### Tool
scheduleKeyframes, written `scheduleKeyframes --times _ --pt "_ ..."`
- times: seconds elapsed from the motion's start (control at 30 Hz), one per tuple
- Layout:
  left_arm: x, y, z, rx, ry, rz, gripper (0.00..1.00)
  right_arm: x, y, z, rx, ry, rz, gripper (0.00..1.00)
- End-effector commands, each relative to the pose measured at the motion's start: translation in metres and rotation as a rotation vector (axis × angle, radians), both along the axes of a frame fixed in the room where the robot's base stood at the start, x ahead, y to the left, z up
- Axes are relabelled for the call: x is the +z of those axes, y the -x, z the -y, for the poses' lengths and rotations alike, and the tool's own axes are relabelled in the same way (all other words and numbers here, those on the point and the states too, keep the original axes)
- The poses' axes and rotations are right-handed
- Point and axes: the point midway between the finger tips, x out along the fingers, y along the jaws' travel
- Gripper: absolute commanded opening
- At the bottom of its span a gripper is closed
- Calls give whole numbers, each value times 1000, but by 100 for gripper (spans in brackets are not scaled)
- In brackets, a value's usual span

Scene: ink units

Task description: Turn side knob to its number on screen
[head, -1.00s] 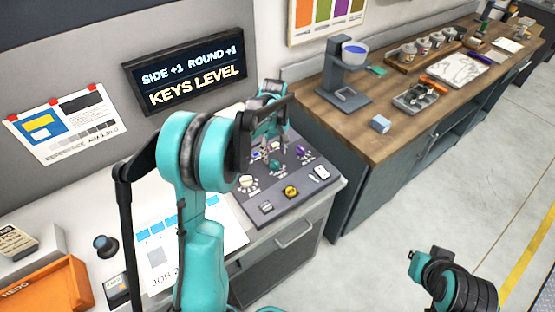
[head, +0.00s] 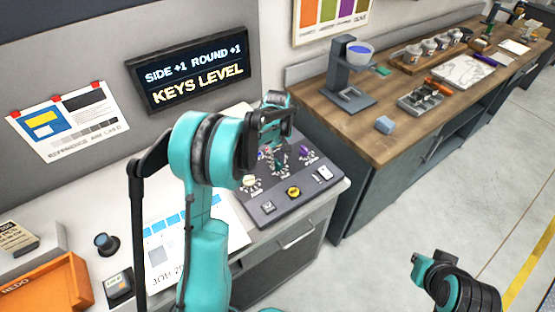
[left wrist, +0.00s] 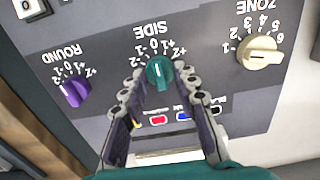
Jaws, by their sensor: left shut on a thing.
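The teal side knob (left wrist: 159,72) is on the grey panel under the upside-down label SIDE in the left wrist view. Its pale mark seems to face up the picture towards the middle of its scale; the exact number is hard to read. My left gripper (left wrist: 160,80) is shut on the side knob, one finger on each side. In the head view my left gripper (head: 275,160) is down at the panel and mostly hides the knob. The screen (head: 192,70) reads SIDE +1, ROUND +1, KEYS LEVEL. My right gripper (head: 415,260) is far from the panel, its fingers unclear.
A purple round knob (left wrist: 74,93) and a cream zone knob (left wrist: 262,52) flank the side knob. A yellow button (head: 294,192) is at the panel's front. A wooden bench (head: 390,140) with a cup stand stands right of the panel. The floor at right is clear.

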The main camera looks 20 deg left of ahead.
Motion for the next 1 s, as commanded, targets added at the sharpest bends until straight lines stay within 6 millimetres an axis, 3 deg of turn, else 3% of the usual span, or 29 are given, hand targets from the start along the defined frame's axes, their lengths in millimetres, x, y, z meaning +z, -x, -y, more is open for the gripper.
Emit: scheduleKeyframes --times 1.0 --pt "0 0 0 -498 0 0 0 -3 0 0 0 0 0 0"
